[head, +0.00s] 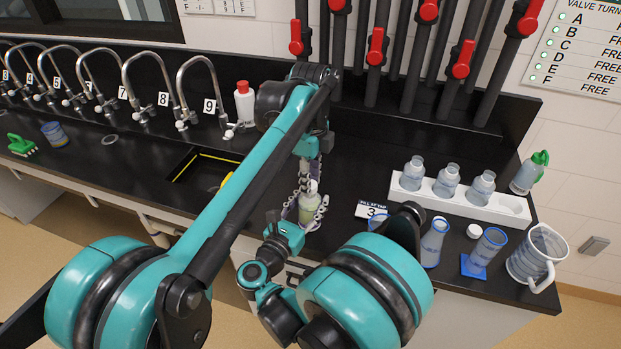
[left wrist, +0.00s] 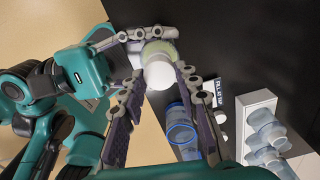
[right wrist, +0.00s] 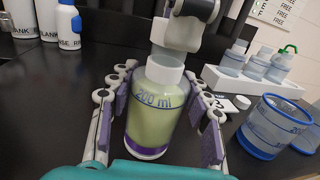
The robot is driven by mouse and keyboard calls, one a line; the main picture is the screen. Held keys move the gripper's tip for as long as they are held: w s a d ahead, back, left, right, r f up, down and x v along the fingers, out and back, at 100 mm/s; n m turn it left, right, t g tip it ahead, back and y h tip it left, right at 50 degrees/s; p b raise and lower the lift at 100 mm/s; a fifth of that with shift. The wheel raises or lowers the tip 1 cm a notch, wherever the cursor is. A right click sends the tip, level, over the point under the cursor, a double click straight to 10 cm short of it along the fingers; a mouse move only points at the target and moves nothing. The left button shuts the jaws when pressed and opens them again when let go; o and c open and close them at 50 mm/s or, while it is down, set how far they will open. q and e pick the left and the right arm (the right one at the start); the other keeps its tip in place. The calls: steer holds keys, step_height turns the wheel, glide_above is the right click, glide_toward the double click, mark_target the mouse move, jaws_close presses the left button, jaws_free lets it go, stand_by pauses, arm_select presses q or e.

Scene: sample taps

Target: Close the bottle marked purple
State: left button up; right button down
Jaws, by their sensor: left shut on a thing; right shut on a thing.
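The bottle marked purple (right wrist: 150,112) stands upright, with a purple band at its base, a "200 ml" mark and yellow-green liquid. It also shows in the head view (head: 309,205). My right gripper (right wrist: 160,115) is shut around its body from the front. My left gripper (head: 313,178) reaches down from above, shut on a white cap (left wrist: 158,74) at the bottle's mouth. In the right wrist view the white cap (right wrist: 180,32) is directly above the pale neck (right wrist: 165,66). I cannot tell whether it is seated or threaded on.
A white rack (head: 455,200) holds several clear bottles, with a free slot at right. Blue-rimmed beakers (head: 433,243), a loose white cap (head: 473,231), a jug (head: 537,256) and a tap card (head: 371,210) are right of the bottle. Numbered taps and a sink (head: 205,172) lie left.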

arm_select(q)
steer(key=shift+f, duration=0.55)
stand_by(0.4)
steer(key=m, duration=1.3)
steer(key=shift+a, duration=0.1)
steer(key=o, duration=0.7)
steer(key=shift+r, duration=2.25)
